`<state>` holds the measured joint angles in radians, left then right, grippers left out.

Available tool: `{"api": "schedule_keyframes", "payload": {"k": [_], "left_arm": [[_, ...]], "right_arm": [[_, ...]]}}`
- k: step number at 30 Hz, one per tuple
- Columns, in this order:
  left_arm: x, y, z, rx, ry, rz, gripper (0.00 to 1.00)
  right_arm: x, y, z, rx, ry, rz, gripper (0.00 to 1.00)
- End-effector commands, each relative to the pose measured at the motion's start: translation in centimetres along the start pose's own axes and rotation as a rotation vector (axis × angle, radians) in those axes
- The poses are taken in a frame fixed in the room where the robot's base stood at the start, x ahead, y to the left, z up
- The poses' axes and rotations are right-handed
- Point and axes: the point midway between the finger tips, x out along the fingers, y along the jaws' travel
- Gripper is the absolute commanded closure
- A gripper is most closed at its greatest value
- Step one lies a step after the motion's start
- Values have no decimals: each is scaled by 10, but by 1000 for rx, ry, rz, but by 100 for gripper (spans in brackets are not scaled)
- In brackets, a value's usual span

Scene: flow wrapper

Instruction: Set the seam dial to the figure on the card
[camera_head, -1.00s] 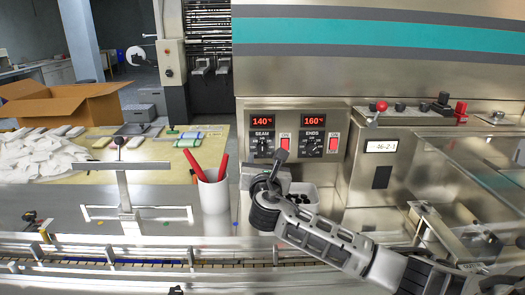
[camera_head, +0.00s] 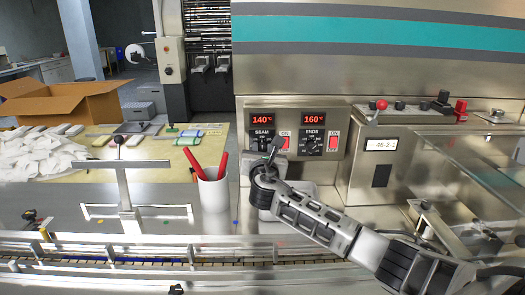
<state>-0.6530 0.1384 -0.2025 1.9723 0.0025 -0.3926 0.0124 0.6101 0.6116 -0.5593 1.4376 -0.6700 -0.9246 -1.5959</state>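The seam dial (camera_head: 261,142) is a black knob on the steel control panel, under a red display (camera_head: 263,120) reading 140°C. My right gripper (camera_head: 274,146) is raised just in front of the panel, at the lower right of the seam dial. It partly covers the dial's right side. Whether it touches the dial, and whether its fingers are apart, I cannot tell. The ends dial (camera_head: 312,147) sits to the right under a display (camera_head: 313,120) reading 160°C. No card with a temperature figure is readable here. My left gripper is not in view.
A white cup (camera_head: 213,195) with red pens stands left of my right arm. A pale bin (camera_head: 300,189) is partly hidden behind the arm. A label (camera_head: 381,144) is on the box at right. A conveyor runs along the front.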

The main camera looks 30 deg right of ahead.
Motion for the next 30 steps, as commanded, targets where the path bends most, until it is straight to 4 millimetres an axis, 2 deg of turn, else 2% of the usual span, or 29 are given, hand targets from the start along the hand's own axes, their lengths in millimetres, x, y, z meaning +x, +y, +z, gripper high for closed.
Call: {"api": "schedule_keyframes", "payload": {"k": [11, 30], "left_arm": [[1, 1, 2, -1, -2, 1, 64], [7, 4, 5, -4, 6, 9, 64]], "right_arm": [[0, 0, -1, 101, 1, 0, 98], [-1, -2, -2, 605, 1, 0, 98]]}}
